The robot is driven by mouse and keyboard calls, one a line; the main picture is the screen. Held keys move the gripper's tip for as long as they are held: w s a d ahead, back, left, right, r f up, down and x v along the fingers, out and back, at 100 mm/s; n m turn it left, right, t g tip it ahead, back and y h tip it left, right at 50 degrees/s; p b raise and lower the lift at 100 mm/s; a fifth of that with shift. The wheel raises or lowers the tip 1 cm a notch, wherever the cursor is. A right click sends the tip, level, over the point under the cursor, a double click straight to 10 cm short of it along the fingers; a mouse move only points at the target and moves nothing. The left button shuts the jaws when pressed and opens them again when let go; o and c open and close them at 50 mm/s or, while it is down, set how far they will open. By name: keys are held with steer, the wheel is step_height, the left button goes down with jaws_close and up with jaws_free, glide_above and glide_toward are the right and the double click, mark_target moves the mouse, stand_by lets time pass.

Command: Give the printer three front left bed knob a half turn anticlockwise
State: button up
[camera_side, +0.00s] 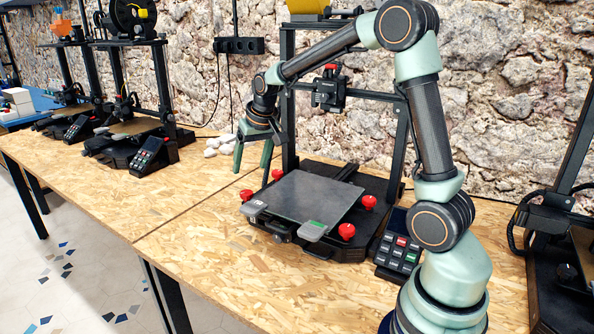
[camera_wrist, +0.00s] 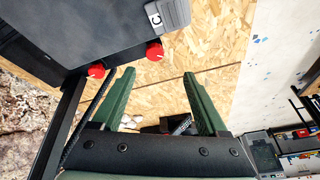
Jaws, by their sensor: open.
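The printer bed (camera_side: 305,197) is a grey plate with red knobs at its corners. The front left knob (camera_side: 246,195) sits by a grey tab; in the wrist view this knob (camera_wrist: 155,52) is beside a tab marked C. The back left knob (camera_side: 277,174) also shows in the wrist view (camera_wrist: 96,71). My gripper (camera_side: 252,176) is open and empty, pointing down by the bed's left side, above and apart from the knobs. In the wrist view the front left knob is beyond my fingertips (camera_wrist: 158,73), roughly between their lines. No number shows on the printer.
Two more red knobs are on the right side, front (camera_side: 347,231) and back (camera_side: 369,202). The printer's upright frame (camera_side: 288,100) stands behind my gripper. A keypad (camera_side: 397,252) is at right. White lumps (camera_side: 222,143) lie behind.

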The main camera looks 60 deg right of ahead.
mark_target(248, 192)
steer(key=x, duration=1)
steer(key=shift+d, duration=0.4)
steer(key=shift+c, duration=0.3)
jaws_close()
steer(key=shift+s+d+n, duration=0.1)
steer(key=shift+d+n, duration=0.1)
steer(key=shift+n, duration=1.8)
steer(key=shift+o, duration=0.3)
jaws_free()
steer(key=v, duration=1.2)
